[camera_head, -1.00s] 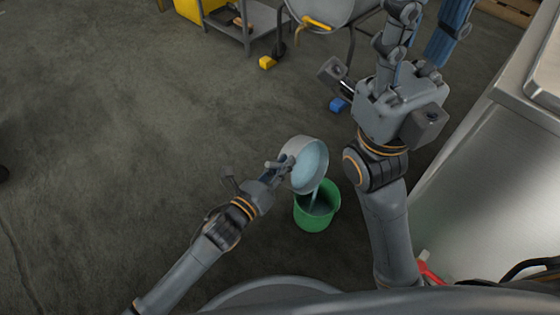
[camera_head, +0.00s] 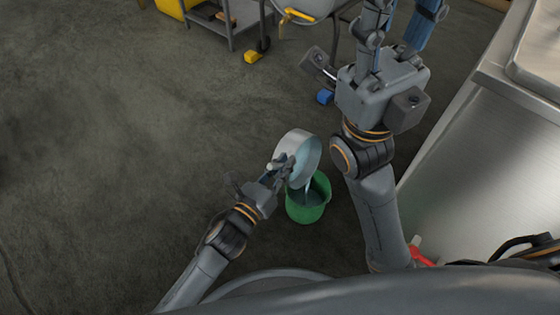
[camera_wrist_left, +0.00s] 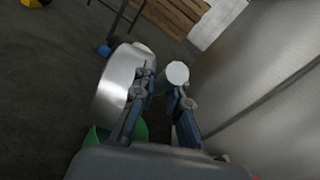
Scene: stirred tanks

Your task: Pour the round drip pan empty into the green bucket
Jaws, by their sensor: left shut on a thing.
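The round drip pan (camera_head: 301,143) is a shallow grey metal pan, tilted steeply over the green bucket (camera_head: 305,212). A pale stream runs from its lower edge into the bucket, where bluish liquid shows. My left gripper (camera_head: 284,166) is shut on the pan's short handle at its side. In the left wrist view the pan (camera_wrist_left: 118,84) stands nearly on edge, with the pale round end of the handle (camera_wrist_left: 177,73) between the fingers. The green bucket (camera_wrist_left: 132,130) is partly hidden behind the pan and gripper there. My right gripper (camera_head: 400,22) is empty, its fingers apart at the top edge.
A steel cabinet (camera_head: 470,150) stands at the right. A grey trolley (camera_head: 232,22), a yellow block (camera_head: 253,57) and a blue block (camera_head: 325,97) are toward the back. The floor left of the bucket is clear.

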